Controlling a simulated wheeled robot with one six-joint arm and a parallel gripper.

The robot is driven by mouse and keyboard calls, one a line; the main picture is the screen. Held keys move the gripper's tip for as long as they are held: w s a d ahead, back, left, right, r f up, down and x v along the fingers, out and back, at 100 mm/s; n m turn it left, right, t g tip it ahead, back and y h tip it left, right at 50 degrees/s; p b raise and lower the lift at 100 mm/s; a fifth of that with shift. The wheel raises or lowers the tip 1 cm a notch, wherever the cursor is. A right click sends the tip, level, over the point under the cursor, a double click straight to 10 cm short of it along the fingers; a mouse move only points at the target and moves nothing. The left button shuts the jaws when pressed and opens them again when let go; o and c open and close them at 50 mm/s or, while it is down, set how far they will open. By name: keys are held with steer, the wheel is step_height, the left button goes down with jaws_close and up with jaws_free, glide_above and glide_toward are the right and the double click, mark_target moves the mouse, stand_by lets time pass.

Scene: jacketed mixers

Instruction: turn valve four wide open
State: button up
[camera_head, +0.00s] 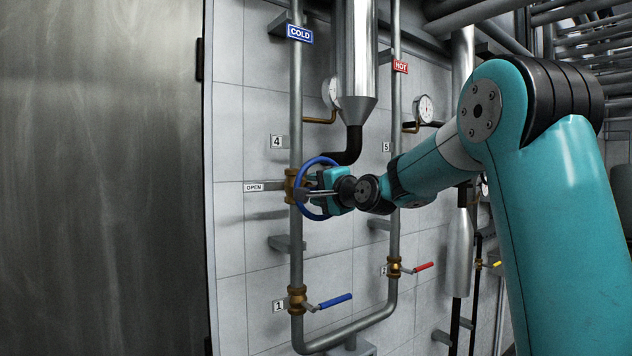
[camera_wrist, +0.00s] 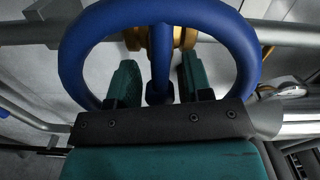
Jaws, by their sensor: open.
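Valve four is a blue handwheel (camera_head: 312,162) on a brass body (camera_head: 290,187) on the cold pipe, below the number 4 plate (camera_head: 276,142). An OPEN plate (camera_head: 253,187) is on the wall left of it. My gripper (camera_head: 312,194) is at the wheel, its tip partly hidden by the rim. In the wrist view the blue rim (camera_wrist: 75,55) arches around my gripper (camera_wrist: 157,78). Its two teal fingers stand apart inside the wheel, one on each side of a blue spoke (camera_wrist: 160,65), with gaps visible. The brass body (camera_wrist: 165,42) shows behind.
Below, a blue-handled valve (camera_head: 333,301) is by plate 1. A red-handled valve (camera_head: 424,267) is on the hot pipe (camera_head: 395,120). A large metal panel (camera_head: 100,180) fills the left.

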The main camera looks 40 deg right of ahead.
steer(key=shift+w, duration=0.2)
steer(key=shift+c, duration=0.3)
jaws_close()
steer(key=shift+f+b, duration=0.1)
steer(key=shift+b, duration=0.2)
